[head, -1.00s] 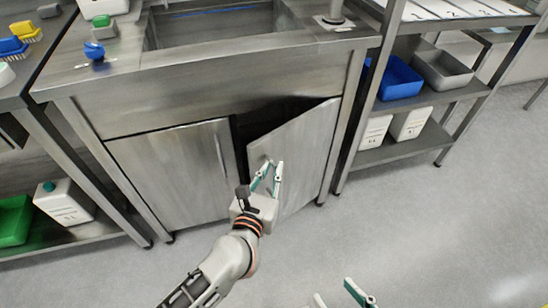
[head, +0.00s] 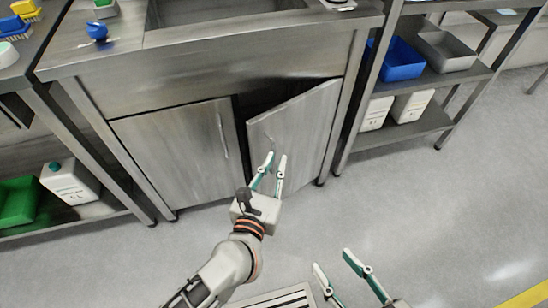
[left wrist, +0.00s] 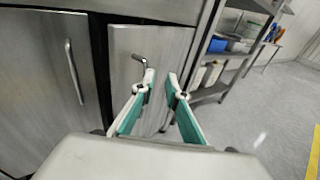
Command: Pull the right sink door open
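The right sink door (head: 300,122) stands ajar, its left edge swung out from the cabinet and a dark gap beside it. Its bent metal handle (left wrist: 146,68) shows in the left wrist view, by the tip of the left-hand finger and not clearly between the fingers. My left gripper (head: 275,158) is open and empty in front of this door; it also shows in the left wrist view (left wrist: 160,78). Whether a finger touches the handle I cannot tell. My right gripper (head: 333,260) is open and empty, low over the floor. The left sink door (head: 180,150) is closed.
A shelf rack (head: 415,125) with blue and grey bins and white canisters stands close right of the sink. A left-hand shelf holds a green bin (head: 18,203) and a canister (head: 70,182). The floor (head: 420,210) in front is clear on the right.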

